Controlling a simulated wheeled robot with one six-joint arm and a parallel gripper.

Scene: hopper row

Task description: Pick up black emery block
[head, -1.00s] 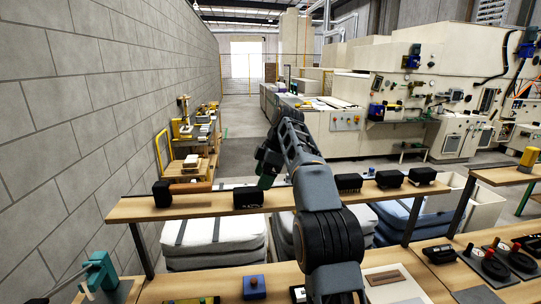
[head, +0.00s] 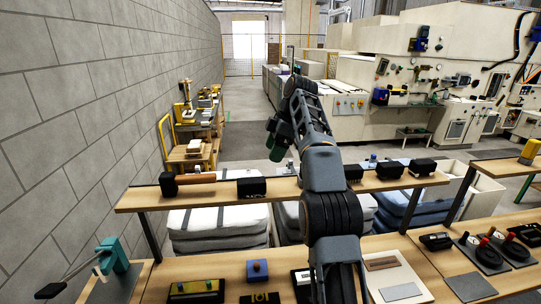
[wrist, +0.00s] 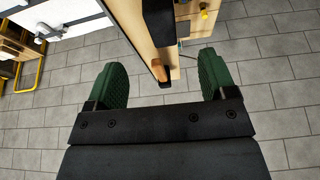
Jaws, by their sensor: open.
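Several black blocks stand on the raised wooden shelf: one with pale lettering (head: 251,187) left of my arm, and a ribbed one (head: 353,172) just right of it. Two more dark blocks (head: 390,169) and (head: 420,167) stand further right. I cannot tell for sure which is the emery block. My gripper (head: 279,138) shows beyond and above the shelf. In the wrist view its green fingers (wrist: 163,82) are spread with nothing held between them. A wooden-handled item (wrist: 160,70) shows past the fingertips, by a dark shape I cannot identify.
The shelf (head: 222,191) also bears a wooden-handled tool (head: 195,179) at its left. A block wall (head: 100,100) closes the left.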

